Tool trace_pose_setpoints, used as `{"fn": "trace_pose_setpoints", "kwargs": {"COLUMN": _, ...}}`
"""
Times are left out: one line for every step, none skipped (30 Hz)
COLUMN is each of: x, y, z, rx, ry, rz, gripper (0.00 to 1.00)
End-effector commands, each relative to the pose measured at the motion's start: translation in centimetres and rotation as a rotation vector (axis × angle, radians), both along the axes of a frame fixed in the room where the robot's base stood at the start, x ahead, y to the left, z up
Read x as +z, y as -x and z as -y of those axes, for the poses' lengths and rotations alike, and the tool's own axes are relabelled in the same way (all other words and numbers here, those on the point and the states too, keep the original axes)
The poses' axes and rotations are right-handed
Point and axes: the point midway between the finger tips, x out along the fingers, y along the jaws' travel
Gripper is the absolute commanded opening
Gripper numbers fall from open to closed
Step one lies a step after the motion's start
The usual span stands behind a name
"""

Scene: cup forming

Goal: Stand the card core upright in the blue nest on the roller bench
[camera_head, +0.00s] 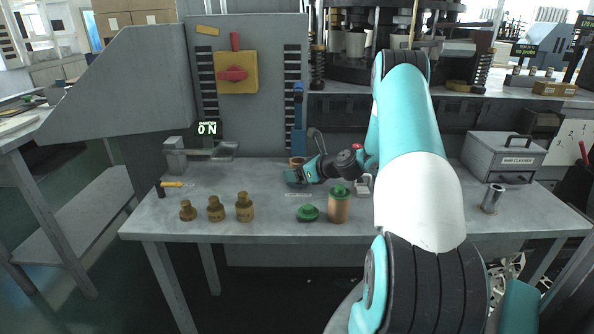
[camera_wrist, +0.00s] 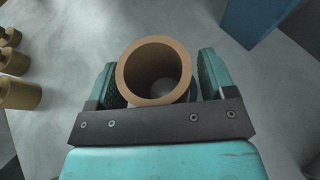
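The card core, a brown hollow tube (camera_head: 297,162), is at the bench middle. In the wrist view the card core (camera_wrist: 122,72) shows its round open end facing up, with a grey surface visible through it. My gripper (camera_head: 300,175) reaches in low from the right. In the wrist view my gripper (camera_wrist: 158,82) has one teal finger on each side of the tube. Dark pads show beside the rim; whether they press on the tube is unclear. The tube's lower part is hidden by the fingers in the head view. I cannot make out a blue nest or a roller bench.
Three brass-coloured weights (camera_head: 215,210) stand on the grey bench (camera_head: 270,230) at left. A green piece (camera_head: 308,213) and a brown cylinder with a green top (camera_head: 338,207) are in front. A blue upright (camera_head: 299,143) stands behind. A metal cylinder (camera_head: 492,199) and grey box (camera_head: 503,157) are right.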

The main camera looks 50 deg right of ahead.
Motion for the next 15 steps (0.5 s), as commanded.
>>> {"fn": "trace_pose_setpoints", "kwargs": {"x": 0.0, "y": 0.0, "z": 0.0, "rx": 0.000, "ry": 0.000, "rz": 0.000, "gripper": 0.79}}
{"fn": "trace_pose_setpoints", "kwargs": {"x": 0.0, "y": 0.0, "z": 0.0, "rx": 0.000, "ry": 0.000, "rz": 0.000, "gripper": 0.79}}
{"fn": "trace_pose_setpoints", "kwargs": {"x": 0.0, "y": 0.0, "z": 0.0, "rx": 0.000, "ry": 0.000, "rz": 0.000, "gripper": 0.79}}
{"fn": "trace_pose_setpoints", "kwargs": {"x": 0.0, "y": 0.0, "z": 0.0, "rx": 0.000, "ry": 0.000, "rz": 0.000, "gripper": 0.79}}
{"fn": "trace_pose_setpoints", "kwargs": {"x": 0.0, "y": 0.0, "z": 0.0, "rx": 0.001, "ry": 0.000, "rz": 0.000, "gripper": 0.79}}
{"fn": "trace_pose_setpoints", "kwargs": {"x": 0.0, "y": 0.0, "z": 0.0, "rx": 0.001, "ry": 0.000, "rz": 0.000, "gripper": 0.79}}
{"fn": "trace_pose_setpoints", "kwargs": {"x": 0.0, "y": 0.0, "z": 0.0, "rx": 0.001, "ry": 0.000, "rz": 0.000, "gripper": 0.79}}
{"fn": "trace_pose_setpoints", "kwargs": {"x": 0.1, "y": 0.0, "z": 0.0, "rx": 0.000, "ry": 0.000, "rz": 0.000, "gripper": 0.79}}
{"fn": "trace_pose_setpoints", "kwargs": {"x": 0.3, "y": 0.0, "z": 0.0, "rx": 0.000, "ry": 0.000, "rz": 0.000, "gripper": 0.79}}
{"fn": "trace_pose_setpoints", "kwargs": {"x": 0.4, "y": 0.0, "z": 0.0, "rx": 0.000, "ry": 0.000, "rz": 0.000, "gripper": 0.79}}
{"fn": "trace_pose_setpoints", "kwargs": {"x": 0.5, "y": 0.3, "z": 0.1, "rx": -0.001, "ry": 0.000, "rz": -0.001, "gripper": 0.79}}
{"fn": "trace_pose_setpoints", "kwargs": {"x": 0.6, "y": 0.8, "z": 0.2, "rx": -0.002, "ry": -0.001, "rz": -0.001, "gripper": 0.79}}
{"fn": "trace_pose_setpoints", "kwargs": {"x": 0.8, "y": 1.2, "z": 0.3, "rx": -0.003, "ry": -0.002, "rz": -0.001, "gripper": 0.79}}
{"fn": "trace_pose_setpoints", "kwargs": {"x": 1.1, "y": 1.7, "z": 0.3, "rx": -0.004, "ry": -0.001, "rz": -0.001, "gripper": 0.79}}
{"fn": "trace_pose_setpoints", "kwargs": {"x": 1.4, "y": 2.5, "z": 0.4, "rx": -0.005, "ry": -0.002, "rz": 0.000, "gripper": 0.79}}
